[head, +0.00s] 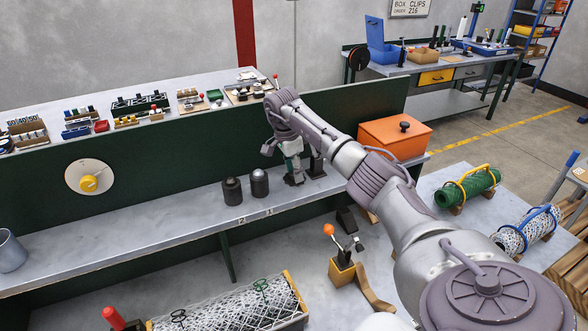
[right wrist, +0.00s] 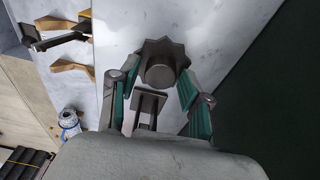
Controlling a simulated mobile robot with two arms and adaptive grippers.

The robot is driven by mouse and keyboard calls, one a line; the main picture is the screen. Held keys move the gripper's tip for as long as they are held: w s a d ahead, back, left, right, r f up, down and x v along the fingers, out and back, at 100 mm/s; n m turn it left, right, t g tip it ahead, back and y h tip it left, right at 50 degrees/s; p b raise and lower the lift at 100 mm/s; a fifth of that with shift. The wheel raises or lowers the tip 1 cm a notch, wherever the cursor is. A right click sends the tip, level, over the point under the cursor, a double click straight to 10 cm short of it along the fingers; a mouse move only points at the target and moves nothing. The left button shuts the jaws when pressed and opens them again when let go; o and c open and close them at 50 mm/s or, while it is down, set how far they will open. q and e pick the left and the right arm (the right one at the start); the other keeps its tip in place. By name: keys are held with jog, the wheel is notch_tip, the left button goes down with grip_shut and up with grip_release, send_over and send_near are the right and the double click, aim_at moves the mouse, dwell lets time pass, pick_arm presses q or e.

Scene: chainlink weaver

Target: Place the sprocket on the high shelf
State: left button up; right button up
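The sprocket (right wrist: 161,66) is a dark grey toothed wheel with a round hub. In the right wrist view it sits between and just past my right gripper's fingertips (right wrist: 159,80). The fingers are spread, with a gap visible between them and the hub. In the head view my right gripper (head: 292,166) points down at the grey bench shelf (head: 130,217), partly hiding the sprocket (head: 292,180). I cannot tell which surface is the high shelf; a higher surface (head: 215,104) lies behind the green panel. My left gripper is not in view.
Two dark cylindrical weights (head: 259,183) stand left of the gripper, and a dark stand (head: 316,165) is close on its right. An orange box (head: 394,137) is farther right. A metal cup (head: 10,252) stands at the far left; the shelf between is mostly clear.

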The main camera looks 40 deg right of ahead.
aim_at(292, 172)
jog(key=shift+o, duration=0.3)
jog(key=r+b, duration=0.2)
jog(key=r, duration=0.2)
jog(key=shift+w+a+r+b, duration=0.15)
jog(key=shift+a+r+b, duration=0.1)
jog(key=shift+r+b, duration=0.15)
notch_tip(292, 172, up, 7)
jog(key=a+b, duration=0.1)
jog(key=shift+r, duration=0.2)
jog(key=shift+w+a+f, duration=0.1)
